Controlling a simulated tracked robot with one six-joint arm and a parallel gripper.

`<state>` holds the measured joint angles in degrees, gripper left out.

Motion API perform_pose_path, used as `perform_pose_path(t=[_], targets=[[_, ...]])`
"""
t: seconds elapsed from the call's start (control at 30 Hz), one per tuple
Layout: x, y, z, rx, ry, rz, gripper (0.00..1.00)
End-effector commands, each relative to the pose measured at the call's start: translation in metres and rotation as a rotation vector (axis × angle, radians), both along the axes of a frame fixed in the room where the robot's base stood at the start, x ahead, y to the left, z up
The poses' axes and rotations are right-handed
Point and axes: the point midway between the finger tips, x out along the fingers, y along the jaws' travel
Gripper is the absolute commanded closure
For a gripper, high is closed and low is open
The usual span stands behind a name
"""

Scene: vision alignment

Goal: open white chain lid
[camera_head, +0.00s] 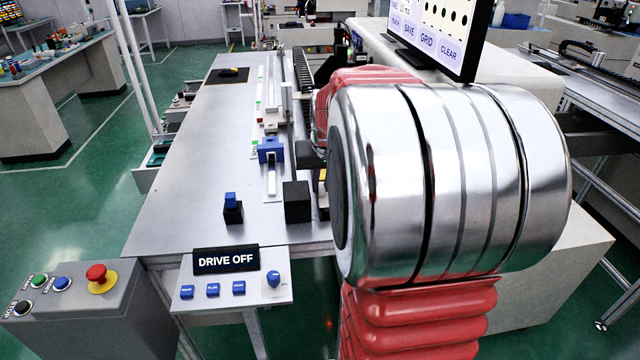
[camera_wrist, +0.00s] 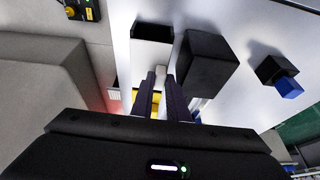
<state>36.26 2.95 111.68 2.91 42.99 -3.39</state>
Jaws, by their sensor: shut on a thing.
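In the wrist view my gripper (camera_wrist: 161,76) has its two dark fingers close together on a small pale tab (camera_wrist: 160,78). The tab lies beside a white box-like part with a dark end (camera_wrist: 152,50), which may be the white chain lid; I cannot tell whether the tab belongs to it. A yellow patch (camera_wrist: 156,98) shows between the fingers. In the head view my own red and silver arm hides most of the gripper and the lid area. I cannot tell how far the lid is open.
A black block (camera_head: 297,202) stands close beside the gripper; it also shows in the wrist view (camera_wrist: 207,62). A blue-topped black block (camera_head: 232,208) stands farther left. A blue clamp-like part (camera_head: 271,150) sits behind. The table's left part (camera_head: 190,190) is clear. A "DRIVE OFF" panel (camera_head: 226,261) is in front.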

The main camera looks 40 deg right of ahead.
Motion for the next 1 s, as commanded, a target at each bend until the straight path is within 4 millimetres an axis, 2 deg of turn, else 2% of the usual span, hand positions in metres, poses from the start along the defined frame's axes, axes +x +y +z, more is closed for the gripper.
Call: perform_pose_path(t=[0.47,1.0], targets=[[-0.004,-0.008,0.009,0.152,-0.105,-0.003,1.00],[-0.016,-0.026,0.019,0.436,-0.300,-0.004,1.00]])
